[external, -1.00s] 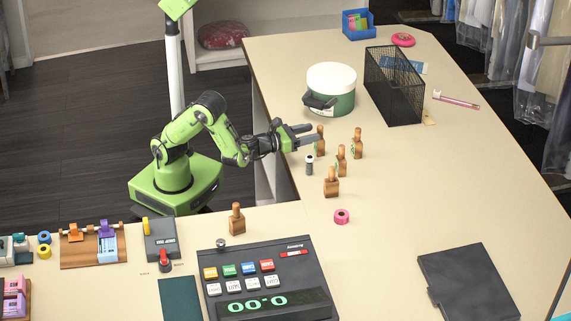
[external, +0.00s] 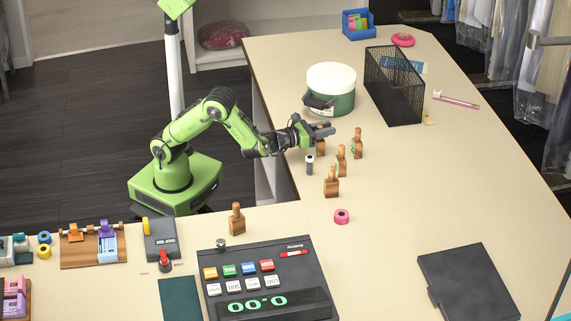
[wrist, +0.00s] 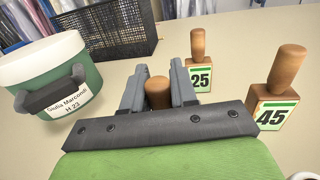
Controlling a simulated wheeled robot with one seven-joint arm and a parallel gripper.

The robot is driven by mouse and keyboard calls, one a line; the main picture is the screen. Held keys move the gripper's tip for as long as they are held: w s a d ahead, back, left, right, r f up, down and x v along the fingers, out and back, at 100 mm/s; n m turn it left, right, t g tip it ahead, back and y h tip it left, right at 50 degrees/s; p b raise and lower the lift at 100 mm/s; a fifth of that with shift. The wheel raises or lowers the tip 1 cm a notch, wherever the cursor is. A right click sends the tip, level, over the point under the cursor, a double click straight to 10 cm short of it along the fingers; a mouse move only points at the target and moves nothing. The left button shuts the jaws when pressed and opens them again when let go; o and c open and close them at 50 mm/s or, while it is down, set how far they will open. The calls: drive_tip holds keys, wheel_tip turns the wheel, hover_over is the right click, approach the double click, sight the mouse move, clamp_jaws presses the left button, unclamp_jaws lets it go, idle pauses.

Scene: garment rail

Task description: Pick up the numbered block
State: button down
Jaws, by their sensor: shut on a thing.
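My gripper (external: 322,130) is shut on the upright wooden handle of a block (external: 320,148) near the table's inner edge. In the wrist view the handle top (wrist: 158,93) shows between the two fingers (wrist: 157,82). The held block's number is hidden, and it appears to be at table height. To its right in the wrist view stand a wooden-handled block marked 25 (wrist: 200,77) and one marked 45 (wrist: 273,110). The external view shows more such blocks (external: 357,144), (external: 341,160), (external: 331,183) close by on the right.
A green tub with a white lid (external: 331,88) stands behind my gripper, with a black mesh basket (external: 394,88) beyond. Another wooden block (external: 237,219) is by the console (external: 262,275). The table's right side is mostly clear.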

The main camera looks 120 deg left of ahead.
wheel_tip(320, 180, up, 10)
drive_tip(key=p, duration=0.5)
drive_tip(key=shift+p, duration=0.3)
